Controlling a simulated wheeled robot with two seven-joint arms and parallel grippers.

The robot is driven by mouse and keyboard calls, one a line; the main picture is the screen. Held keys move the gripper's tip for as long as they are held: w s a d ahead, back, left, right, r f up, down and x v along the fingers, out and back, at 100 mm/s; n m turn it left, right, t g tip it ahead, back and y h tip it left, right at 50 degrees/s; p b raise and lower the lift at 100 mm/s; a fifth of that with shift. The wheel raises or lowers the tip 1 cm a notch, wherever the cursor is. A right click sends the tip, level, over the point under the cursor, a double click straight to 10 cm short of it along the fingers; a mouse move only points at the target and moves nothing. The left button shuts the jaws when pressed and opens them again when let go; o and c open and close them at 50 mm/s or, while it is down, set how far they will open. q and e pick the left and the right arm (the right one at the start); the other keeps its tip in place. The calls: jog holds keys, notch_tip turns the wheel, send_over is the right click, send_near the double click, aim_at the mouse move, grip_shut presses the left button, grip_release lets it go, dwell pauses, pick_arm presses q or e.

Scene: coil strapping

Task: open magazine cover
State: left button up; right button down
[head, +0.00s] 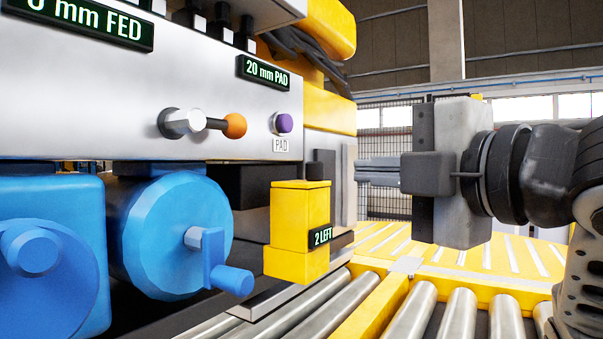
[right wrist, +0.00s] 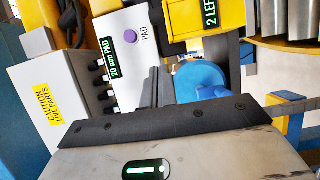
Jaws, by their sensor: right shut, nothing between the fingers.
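The yellow magazine box (head: 296,236) with a "2 LEFT" label hangs at the right end of the machine panel, and its top (head: 300,185) looks closed. Its yellow side also shows at the top of the right wrist view (right wrist: 184,22). My right gripper (head: 358,172) comes in from the right, with its narrow fingers shut and empty. They point left, to the right of the box and a little above it, and appear apart from it. The fingers also show in the right wrist view (right wrist: 159,72). My left gripper is not in view.
The panel (head: 60,90) carries an orange-knobbed lever (head: 234,126), a purple PAD button (head: 283,123) and a "20 mm PAD" display (head: 263,72). Blue cranked drums (head: 165,235) sit below. Rollers (head: 455,315) run beneath. A dark post stands just behind the box.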

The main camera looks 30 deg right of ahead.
aim_at(323, 168)
jog(key=w+p, duration=0.3)
jog(key=w, duration=0.1)
jog(key=w+p, duration=0.3)
jog(key=w, duration=0.1)
jog(key=w+p, duration=0.4)
jog(key=shift+d, duration=0.35)
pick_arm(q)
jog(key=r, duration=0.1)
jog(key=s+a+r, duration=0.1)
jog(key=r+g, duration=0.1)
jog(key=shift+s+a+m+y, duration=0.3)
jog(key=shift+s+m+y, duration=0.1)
pick_arm(e)
jog(key=shift+w+d, duration=0.15)
jog(key=shift+w, duration=0.2)
jog(key=shift+d, duration=0.1)
